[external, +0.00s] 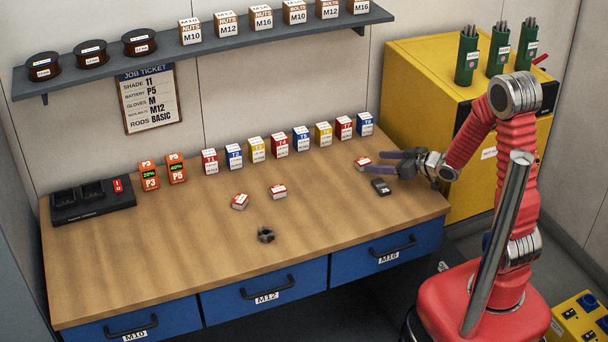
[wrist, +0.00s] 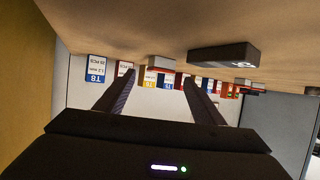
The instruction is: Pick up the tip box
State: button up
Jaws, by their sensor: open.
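A row of upright tip boxes (external: 278,145) in red, blue and yellow stands along the back of the bench. The blue T8 box (external: 365,124) is at its right end and shows upside down at the left of the wrist view (wrist: 96,69). A small red-and-white box (external: 361,164) lies on the bench just beyond my fingertips. A small pale box in the wrist view (wrist: 160,63), between the finger directions, appears to be the same one. My gripper (external: 373,163) is open and empty, low over the bench's right side, pointing left.
A small dark block (external: 381,187) lies close to my gripper, also in the wrist view (wrist: 223,55). Two more red-and-white boxes (external: 240,201) (external: 278,191) and a dark nut (external: 266,235) lie mid-bench. Battery packs (external: 176,168) and a charger (external: 92,202) stand left.

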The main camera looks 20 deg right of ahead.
aim_at(364, 161)
jog(key=shift+x, duration=2.5)
jog(key=shift+c, duration=0.6)
jog(key=c, duration=0.9)
jog(key=shift+c, duration=0.2)
notch_tip(364, 161, up, 10)
